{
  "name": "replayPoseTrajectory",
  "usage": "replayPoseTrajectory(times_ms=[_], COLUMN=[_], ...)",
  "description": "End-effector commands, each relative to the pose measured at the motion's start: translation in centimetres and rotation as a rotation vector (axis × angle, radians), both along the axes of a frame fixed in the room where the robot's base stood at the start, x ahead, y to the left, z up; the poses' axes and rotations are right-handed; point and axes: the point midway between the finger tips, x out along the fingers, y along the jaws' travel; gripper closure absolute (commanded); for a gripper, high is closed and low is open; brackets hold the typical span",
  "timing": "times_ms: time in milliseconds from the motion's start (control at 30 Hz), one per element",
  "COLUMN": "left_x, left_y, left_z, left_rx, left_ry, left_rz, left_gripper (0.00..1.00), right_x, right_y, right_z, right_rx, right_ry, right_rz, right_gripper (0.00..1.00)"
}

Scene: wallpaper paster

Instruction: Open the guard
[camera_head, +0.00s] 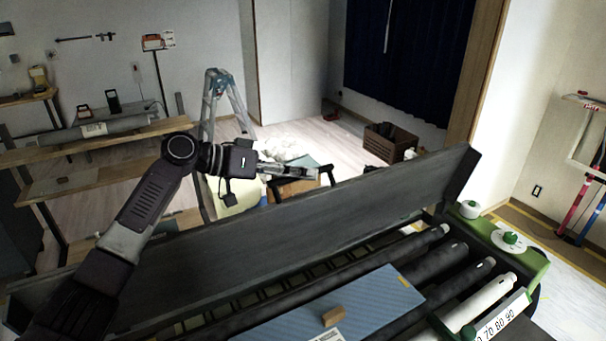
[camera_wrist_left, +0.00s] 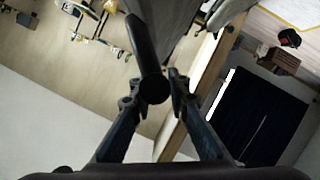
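The guard (camera_head: 250,240) is a long dark grey panel that stands tilted up along the far side of the machine, with the rollers in front of it uncovered. A black bar handle (camera_head: 326,174) rises behind its upper edge. My left gripper (camera_head: 312,174) is at this handle. In the left wrist view the dark bar (camera_wrist_left: 146,50) runs between the two fingertips (camera_wrist_left: 156,96), which sit close on either side of it. The fingers look shut on it, though contact is partly hidden. My right gripper is not in view.
A blue sheet (camera_head: 345,310) with a small wooden block (camera_head: 333,316) lies over the dark rollers (camera_head: 440,255). A green end housing (camera_head: 510,245) is at the right. A stepladder (camera_head: 222,100), a brown crate (camera_head: 390,143) and a wooden bench (camera_head: 90,150) stand beyond.

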Motion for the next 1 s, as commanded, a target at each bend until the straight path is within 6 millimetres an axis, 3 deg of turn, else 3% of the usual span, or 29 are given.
replayPoseTrajectory(times_ms=[100,467,1000], left_x=[-0.1,-0.3,-2.6], left_y=[0.0,0.5,9.6], left_z=[-0.1,0.0,3.3], left_rx=[0.002,0.004,0.005], left_ry=[0.001,0.003,0.002], left_rz=[-0.001,-0.005,-0.003], left_gripper=[0.70,0.70,0.70], right_x=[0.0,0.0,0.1], right_y=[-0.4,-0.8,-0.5], right_z=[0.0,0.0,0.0], right_rx=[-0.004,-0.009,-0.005], right_ry=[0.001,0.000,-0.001], right_rz=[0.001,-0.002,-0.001], right_gripper=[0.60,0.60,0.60])
